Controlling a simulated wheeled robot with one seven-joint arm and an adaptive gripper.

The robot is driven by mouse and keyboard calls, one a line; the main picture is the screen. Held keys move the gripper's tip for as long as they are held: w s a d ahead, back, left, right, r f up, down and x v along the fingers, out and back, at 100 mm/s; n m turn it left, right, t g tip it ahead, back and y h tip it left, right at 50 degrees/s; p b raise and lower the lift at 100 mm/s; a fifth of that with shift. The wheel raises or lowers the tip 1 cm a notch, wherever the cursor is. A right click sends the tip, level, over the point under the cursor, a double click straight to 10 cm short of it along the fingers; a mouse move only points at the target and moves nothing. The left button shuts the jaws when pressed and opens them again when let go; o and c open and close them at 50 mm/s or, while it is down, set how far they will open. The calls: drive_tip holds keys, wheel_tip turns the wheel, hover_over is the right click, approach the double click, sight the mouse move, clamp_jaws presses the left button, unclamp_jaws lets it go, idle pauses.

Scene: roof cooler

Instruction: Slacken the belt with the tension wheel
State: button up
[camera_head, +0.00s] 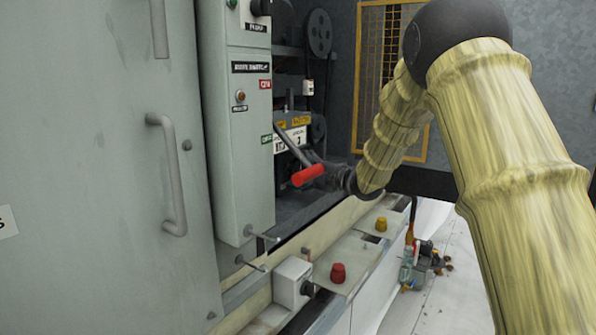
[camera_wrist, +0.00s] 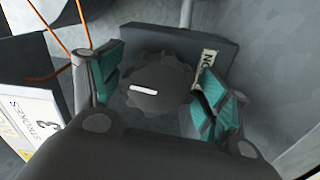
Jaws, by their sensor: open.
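A dark, scalloped hand wheel (camera_wrist: 160,72) with a white mark on its face fills the middle of the wrist view, in front of a dark block (camera_wrist: 215,45) with a partly hidden label. I take it for the tension wheel. My gripper (camera_wrist: 165,90) is open, with a teal-padded finger on each side of the wheel. Whether the pads touch it I cannot tell. In the head view my gripper end (camera_head: 348,180) is small and partly hidden at the machine's opening. I cannot make out the belt for certain; a dark pulley (camera_head: 319,33) shows higher up.
A red-handled lever (camera_head: 308,175) sticks out just left of my gripper. A grey control box (camera_head: 243,130) and a large door with a handle (camera_head: 172,175) stand left. Red (camera_head: 338,273) and yellow (camera_head: 381,224) knobs stand on the ledge. Orange wires (camera_wrist: 50,30) run near my left finger.

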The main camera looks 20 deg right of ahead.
drive_tip(key=v, duration=1.2)
idle(0.3)
